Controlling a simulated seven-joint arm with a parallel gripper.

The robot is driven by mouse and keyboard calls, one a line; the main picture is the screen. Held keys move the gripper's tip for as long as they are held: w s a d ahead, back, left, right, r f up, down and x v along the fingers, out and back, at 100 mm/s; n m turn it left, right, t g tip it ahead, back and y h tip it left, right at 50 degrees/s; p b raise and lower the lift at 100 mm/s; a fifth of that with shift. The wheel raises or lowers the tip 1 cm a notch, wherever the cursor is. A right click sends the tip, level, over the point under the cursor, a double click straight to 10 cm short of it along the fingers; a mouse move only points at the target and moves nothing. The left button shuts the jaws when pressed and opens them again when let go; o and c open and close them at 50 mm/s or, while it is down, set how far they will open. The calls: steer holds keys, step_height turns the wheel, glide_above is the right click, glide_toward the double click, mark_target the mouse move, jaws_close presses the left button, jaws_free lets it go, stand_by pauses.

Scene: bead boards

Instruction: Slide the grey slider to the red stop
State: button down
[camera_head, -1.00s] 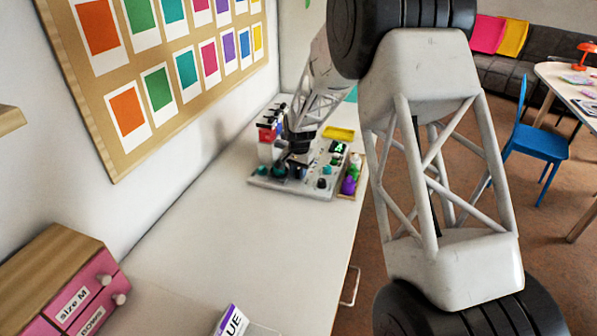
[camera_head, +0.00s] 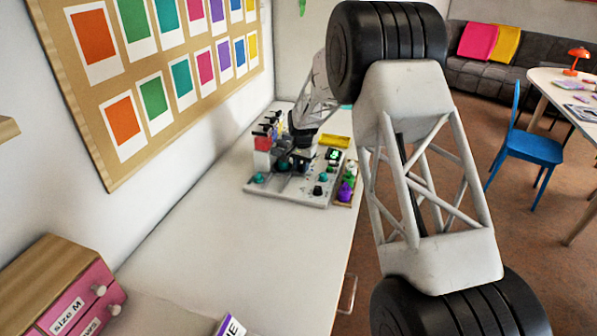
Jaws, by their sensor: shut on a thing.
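A pale board (camera_head: 290,194) with knobs and blocks lies on the long white counter. My gripper (camera_head: 299,166) is low over the board's left-middle part, small and dark in the view. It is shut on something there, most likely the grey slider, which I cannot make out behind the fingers. A red block (camera_head: 263,143) tops a white post at the board's left side. I cannot tell whether it is the red stop.
Teal knobs (camera_head: 257,178), a black knob (camera_head: 318,190) and a green display (camera_head: 333,155) sit on the board. A tray with purple and green pieces (camera_head: 345,191) is at its right. A yellow tray (camera_head: 336,142) lies behind. The near counter (camera_head: 200,245) is mostly clear.

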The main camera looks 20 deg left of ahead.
steer(key=c, duration=0.9)
jaws_free()
steer(key=shift+r, duration=0.15)
steer(key=shift+r, duration=3.75)
